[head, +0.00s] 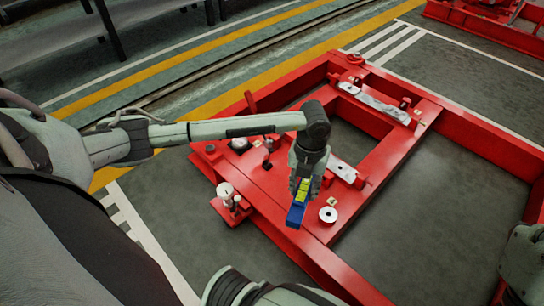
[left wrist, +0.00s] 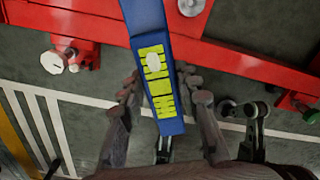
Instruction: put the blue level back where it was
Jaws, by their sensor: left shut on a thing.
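The blue level (head: 296,214) is a blue bar with a yellow-green patch near one end. My left gripper (head: 304,178) is shut on it, over the red frame (head: 345,272). In the left wrist view the level (left wrist: 146,18) runs between the two fingers of the gripper (left wrist: 160,95), with the patch between them. Its far part crosses over a red beam. I cannot tell whether it touches the beam. The gripper hides part of the level in the head view. My right gripper's fingers do not show.
A pale round disc (head: 328,214) lies on the frame just right of the level; a pale plate (head: 343,170) lies behind it. A white-topped post (head: 226,192) stands left on a red bracket. Grey floor (head: 440,200) shows inside the frame.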

